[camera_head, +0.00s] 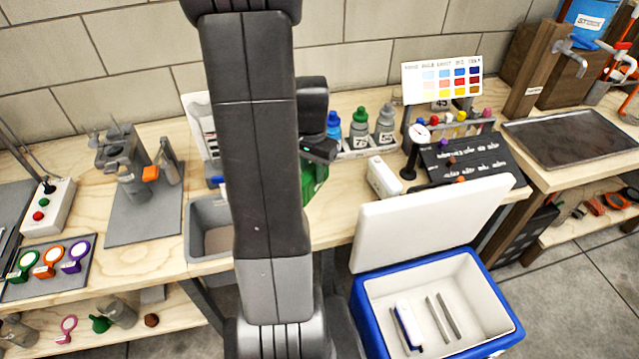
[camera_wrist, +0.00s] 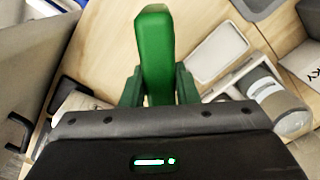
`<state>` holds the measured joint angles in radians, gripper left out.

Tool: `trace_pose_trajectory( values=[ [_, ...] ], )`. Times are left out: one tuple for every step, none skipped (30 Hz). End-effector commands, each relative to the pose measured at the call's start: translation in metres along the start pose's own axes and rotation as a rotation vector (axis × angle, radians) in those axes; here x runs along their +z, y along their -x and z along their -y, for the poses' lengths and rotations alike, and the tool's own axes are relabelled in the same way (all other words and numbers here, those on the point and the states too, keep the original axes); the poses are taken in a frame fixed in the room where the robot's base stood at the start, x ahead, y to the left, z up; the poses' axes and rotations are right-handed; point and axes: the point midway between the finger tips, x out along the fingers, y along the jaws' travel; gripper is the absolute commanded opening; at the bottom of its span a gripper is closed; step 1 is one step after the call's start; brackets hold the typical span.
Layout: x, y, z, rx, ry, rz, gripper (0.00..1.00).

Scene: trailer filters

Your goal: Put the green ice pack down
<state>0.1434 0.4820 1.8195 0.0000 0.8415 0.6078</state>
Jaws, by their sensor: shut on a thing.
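The green ice pack (camera_wrist: 154,50) is between the jaws of my gripper (camera_wrist: 160,88) in the wrist view, and the jaws are shut on it. In the head view, part of the green ice pack (camera_head: 314,185) shows just right of my arm, above the wooden bench. My arm hides the rest of it and most of my gripper. The wrist view shows the bench top behind the pack. I cannot tell whether the pack touches the bench.
An open blue cooler (camera_head: 373,310) with a white lid (camera_head: 430,222) stands at front right, a white-and-blue pack (camera_head: 407,322) inside. A grey bin (camera_head: 207,210) is left of my arm. Bottles (camera_head: 359,130), a white box (camera_head: 383,178) and a gauge (camera_head: 412,150) stand on the bench.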

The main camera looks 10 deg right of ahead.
Motion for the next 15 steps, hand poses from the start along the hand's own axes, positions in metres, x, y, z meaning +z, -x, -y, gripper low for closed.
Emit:
trace_pose_trajectory(
  values=[
    [0.000, -0.006, 0.000, 0.001, 0.000, 0.001, 0.00],
    [0.000, -0.009, 0.000, 0.001, 0.000, 0.000, 0.00],
    [-0.001, -0.011, 0.000, 0.000, 0.000, -0.001, 0.00],
    [-0.001, -0.013, 0.000, 0.000, 0.000, 0.000, 0.00],
    [0.000, -0.016, 0.000, 0.000, 0.000, 0.000, 0.00],
    [0.000, -0.020, 0.000, 0.000, 0.000, 0.000, 0.00],
    [0.000, -0.024, 0.000, 0.001, 0.000, 0.001, 0.00],
    [0.001, -0.029, 0.000, 0.002, 0.000, 0.003, 0.00],
    [0.000, -0.034, 0.000, 0.001, 0.000, 0.001, 0.00],
    [0.000, -0.038, 0.000, 0.002, 0.000, 0.002, 0.00],
    [0.000, -0.042, 0.000, 0.001, 0.000, 0.002, 0.00],
    [0.000, -0.045, 0.000, 0.000, 0.000, 0.000, 0.00],
    [0.000, -0.048, 0.000, 0.000, 0.000, 0.000, 0.00],
    [0.000, -0.049, 0.000, 0.000, 0.000, 0.000, 0.00],
    [-0.001, -0.051, 0.000, -0.001, 0.000, -0.001, 0.00]
  ],
)
